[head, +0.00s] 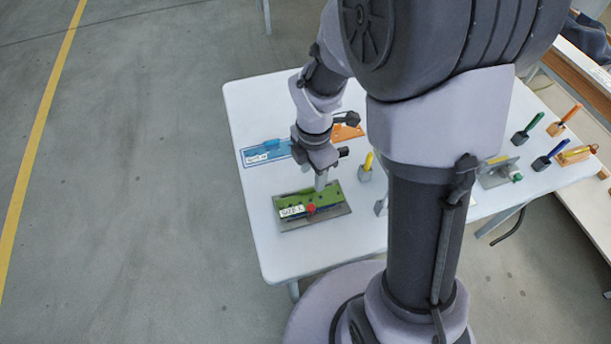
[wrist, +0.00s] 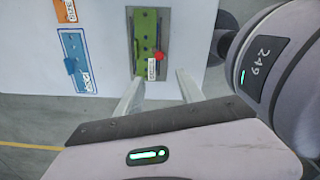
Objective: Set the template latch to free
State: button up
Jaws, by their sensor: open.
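The green template (head: 318,198) lies on a grey base plate (head: 322,221) on the white table, with a white size label at its left end. A red knob (head: 311,208), which appears to be the latch, sits at the template's front edge beside the label. The green template (wrist: 146,38) and the red knob (wrist: 159,56) also show in the wrist view. My gripper (head: 320,186) is over the template's far edge, behind and right of the knob. In the wrist view its two fingers (wrist: 158,88) are apart with nothing between them. I cannot tell the latch's setting.
A blue template (head: 268,151) and an orange one (head: 348,132) lie farther back on the table (head: 262,215). A yellow-handled tool (head: 368,163) stands in a grey block to the right. Several more tools stand at the table's right end. My arm hides the middle.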

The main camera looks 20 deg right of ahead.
aim_at(311, 207)
notch_tip(311, 207, down, 16)
jog(key=b, duration=0.5)
jog(key=shift+w+f, duration=0.1)
jog(key=shift+f, duration=0.05)
grip_shut()
